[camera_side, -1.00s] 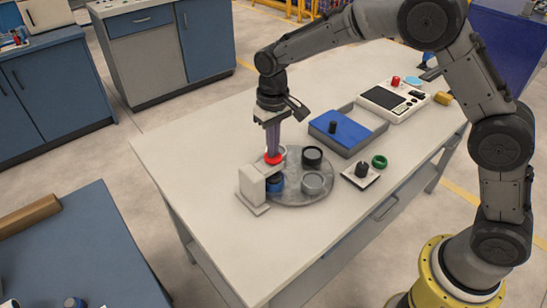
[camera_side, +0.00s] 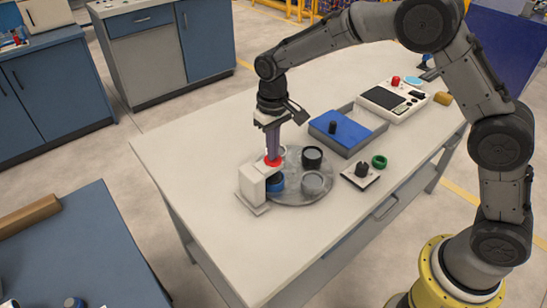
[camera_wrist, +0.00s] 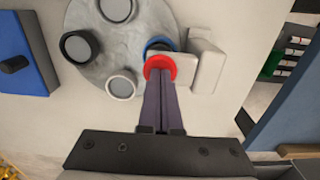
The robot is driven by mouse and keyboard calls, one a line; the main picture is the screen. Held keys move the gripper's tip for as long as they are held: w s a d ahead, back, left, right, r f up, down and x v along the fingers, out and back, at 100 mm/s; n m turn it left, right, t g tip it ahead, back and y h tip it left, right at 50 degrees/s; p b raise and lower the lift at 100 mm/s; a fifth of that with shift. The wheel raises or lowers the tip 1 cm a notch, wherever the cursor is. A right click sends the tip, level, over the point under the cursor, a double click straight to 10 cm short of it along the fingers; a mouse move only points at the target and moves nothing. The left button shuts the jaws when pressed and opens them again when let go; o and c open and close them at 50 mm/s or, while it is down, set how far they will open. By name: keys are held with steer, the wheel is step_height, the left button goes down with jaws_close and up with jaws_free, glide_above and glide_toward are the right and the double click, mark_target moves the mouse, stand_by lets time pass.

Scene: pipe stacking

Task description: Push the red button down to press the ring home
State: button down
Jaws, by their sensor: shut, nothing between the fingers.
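My gripper (camera_side: 272,159) is shut and empty, pointing down, with its fingertips at the red button (camera_side: 267,164) on top of the white press (camera_side: 252,186). In the wrist view the tips of my gripper (camera_wrist: 159,66) overlap the red button (camera_wrist: 159,61); they look in contact, but I cannot be sure. A blue ring (camera_side: 275,183) sits under the press head on the grey round plate (camera_side: 296,198). In the wrist view the blue ring (camera_wrist: 157,44) is partly hidden by the button and press head. How far the ring is seated cannot be seen.
The round plate also carries a black cup (camera_side: 312,157) and a grey cup (camera_side: 313,182). A blue-lidded tray (camera_side: 345,136), a green ring (camera_side: 379,161) and a small stand with a black knob (camera_side: 361,171) lie to the right. The table's front left is clear.

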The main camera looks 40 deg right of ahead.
steer(key=shift+r, duration=3.5)
